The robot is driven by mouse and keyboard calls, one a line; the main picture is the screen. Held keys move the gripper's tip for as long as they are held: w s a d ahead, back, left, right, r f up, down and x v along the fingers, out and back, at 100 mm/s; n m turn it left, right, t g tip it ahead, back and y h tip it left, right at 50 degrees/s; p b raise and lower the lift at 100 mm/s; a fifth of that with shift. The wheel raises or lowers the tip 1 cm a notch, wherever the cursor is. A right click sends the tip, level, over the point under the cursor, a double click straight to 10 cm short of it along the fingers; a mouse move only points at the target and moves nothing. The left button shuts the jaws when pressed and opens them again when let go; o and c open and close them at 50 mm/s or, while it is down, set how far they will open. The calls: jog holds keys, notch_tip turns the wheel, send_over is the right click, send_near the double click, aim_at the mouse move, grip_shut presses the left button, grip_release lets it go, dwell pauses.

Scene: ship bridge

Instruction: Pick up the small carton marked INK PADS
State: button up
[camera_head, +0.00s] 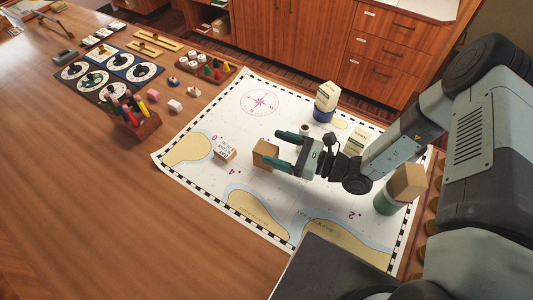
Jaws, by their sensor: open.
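My gripper (283,150) is open above the chart, its two green fingers pointing left. A small plain brown carton (265,154) stands just past the fingertips; I see no lettering on it. A small carton with dark print (224,154) lies on the chart further left. Another printed carton (326,94) rests on a blue can (323,115) at the back. A cream printed carton (359,139) is behind my arm. A brown carton (406,182) sits on a green can (386,203) at right. The lettering is too small to tell which reads INK PADS.
The white chart (200,123) covers the desk's right part. A small cup (304,130) stands behind my gripper. A wooden holder with pens (142,127), small blocks (174,106) and dial panels (108,77) stand left. The desk's near left (90,220) is clear.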

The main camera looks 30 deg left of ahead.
aim_at(260, 146)
jog(key=shift+s+a+f+m+t, duration=0.15)
jog(key=shift+f+m+t, duration=0.15)
jog(key=shift+f, duration=0.2)
jog(key=shift+s+a+f+m+t, duration=0.1)
jog(key=shift+a+f+m+t, duration=0.1)
jog(key=shift+f+m, duration=0.25)
jog(key=shift+s+a+f, duration=0.1)
jog(key=shift+s+a, duration=0.05)
jog(key=shift+a, duration=1.1)
jog(key=shift+s+a, duration=0.1)
jog(key=shift+a, duration=1.1)
jog(key=c, duration=1.1)
